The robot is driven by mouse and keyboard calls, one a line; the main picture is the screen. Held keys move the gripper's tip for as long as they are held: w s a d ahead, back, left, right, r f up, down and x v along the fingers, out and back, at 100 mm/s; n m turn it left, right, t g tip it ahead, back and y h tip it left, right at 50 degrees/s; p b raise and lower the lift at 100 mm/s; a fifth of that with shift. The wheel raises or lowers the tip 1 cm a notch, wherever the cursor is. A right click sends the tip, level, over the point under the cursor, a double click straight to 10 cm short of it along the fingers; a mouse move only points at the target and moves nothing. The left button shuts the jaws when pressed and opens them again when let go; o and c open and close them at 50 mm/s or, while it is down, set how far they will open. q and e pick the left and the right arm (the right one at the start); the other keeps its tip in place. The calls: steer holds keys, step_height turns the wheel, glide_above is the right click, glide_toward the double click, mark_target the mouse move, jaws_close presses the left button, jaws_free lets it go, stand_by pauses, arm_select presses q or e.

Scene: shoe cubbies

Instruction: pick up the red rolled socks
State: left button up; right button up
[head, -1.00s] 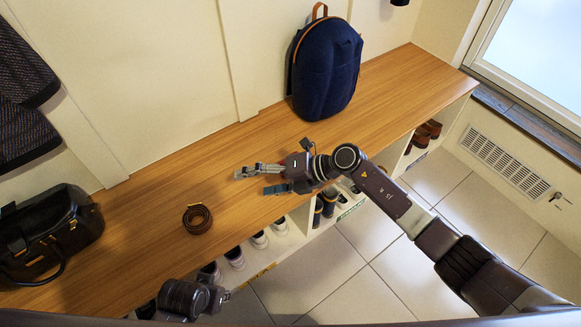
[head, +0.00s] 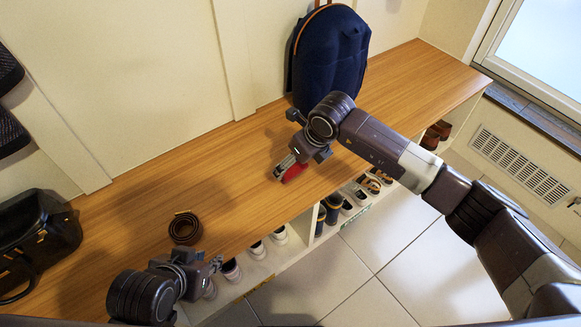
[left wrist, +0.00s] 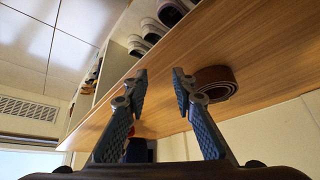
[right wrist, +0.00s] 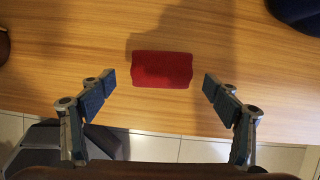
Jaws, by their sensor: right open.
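The red rolled socks (head: 294,173) lie on the wooden bench top, partly hidden by my right gripper (head: 287,168) in the head view. In the right wrist view the red roll (right wrist: 162,69) lies lengthwise across the picture. My right gripper (right wrist: 159,84) is open, with one fingertip off each end of the roll, apart from it. My left gripper (head: 214,264) is over the bench's front edge, well to the left of the socks. In the left wrist view its fingers (left wrist: 158,78) are apart with nothing between them.
A coiled brown belt (head: 185,229) lies on the bench (head: 235,165) near my left gripper. A navy backpack (head: 328,60) stands behind my right arm. A black bag (head: 38,238) is at the far left. Shoes (head: 257,249) fill cubbies below. The bench between belt and socks is clear.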

mark_target(292, 167)
arm_select(q)
steer(key=w+r+t, duration=0.1)
steer(key=w, duration=0.1)
steer(key=w+d+r+t, duration=0.1)
steer(key=w, duration=0.1)
steer(key=w+d+r+t+h+b, duration=0.1)
steer(key=w, duration=0.1)
steer(key=shift+w+d+r, duration=0.1)
steer(key=shift+w+r, duration=0.15)
steer(key=shift+r, duration=0.15)
arm_select(e)
steer(key=x, duration=0.4)
steer(key=shift+w, duration=0.1)
arm_select(q)
steer(key=shift+w+d+r+t, duration=0.1)
steer(key=shift+w+r+t, duration=0.2)
steer(key=shift+r+t, duration=0.1)
arm_select(e)
steer(key=shift+f, duration=0.2)
arm_select(q)
steer(key=shift+f, duration=0.1)
arm_select(e)
steer(key=c, duration=1.2)
steer(key=shift+r, duration=0.1)
